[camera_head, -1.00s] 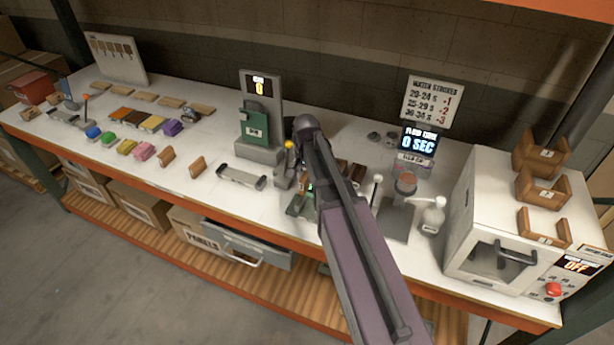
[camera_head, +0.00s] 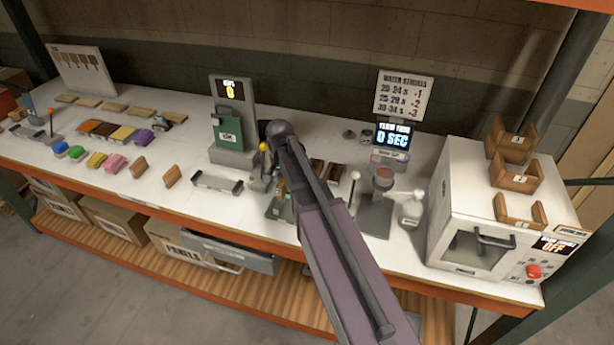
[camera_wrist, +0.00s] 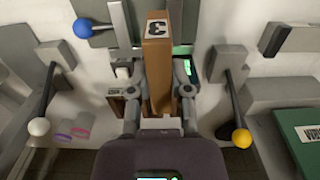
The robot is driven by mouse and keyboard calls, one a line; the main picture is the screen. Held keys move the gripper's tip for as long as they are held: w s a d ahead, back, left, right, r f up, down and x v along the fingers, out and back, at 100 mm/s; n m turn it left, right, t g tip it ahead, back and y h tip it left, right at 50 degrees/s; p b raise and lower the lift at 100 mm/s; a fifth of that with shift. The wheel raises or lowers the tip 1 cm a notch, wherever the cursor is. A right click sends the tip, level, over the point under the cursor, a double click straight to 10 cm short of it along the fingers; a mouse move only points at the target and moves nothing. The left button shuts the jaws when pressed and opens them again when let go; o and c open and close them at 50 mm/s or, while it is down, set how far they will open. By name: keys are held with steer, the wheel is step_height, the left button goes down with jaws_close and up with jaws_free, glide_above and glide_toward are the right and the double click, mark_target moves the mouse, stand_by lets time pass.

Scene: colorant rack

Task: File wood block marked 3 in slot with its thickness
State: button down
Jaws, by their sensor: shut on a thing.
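The wood block marked 3 (camera_wrist: 158,75) is in the wrist view, upright in the picture with its white label at the top end. My gripper (camera_wrist: 159,97) is shut on it, one finger on each long side. The head view shows my arm reaching over the middle of the bench. It hides the block and most of the gripper there. I cannot make out a slot of matching thickness in either view.
Levers with blue (camera_wrist: 82,28), white (camera_wrist: 39,127) and yellow (camera_wrist: 241,138) knobs surround the gripper. A green-fronted machine (camera_head: 230,125) stands behind left. Wooden holders (camera_head: 515,178) sit on the white oven (camera_head: 455,205) at right. Brown pieces (camera_head: 333,174) lie just beyond my arm.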

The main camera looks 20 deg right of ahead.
steer(key=shift+f+b, duration=0.8)
steer(key=shift+f, duration=0.4)
steer(key=shift+s, duration=0.1)
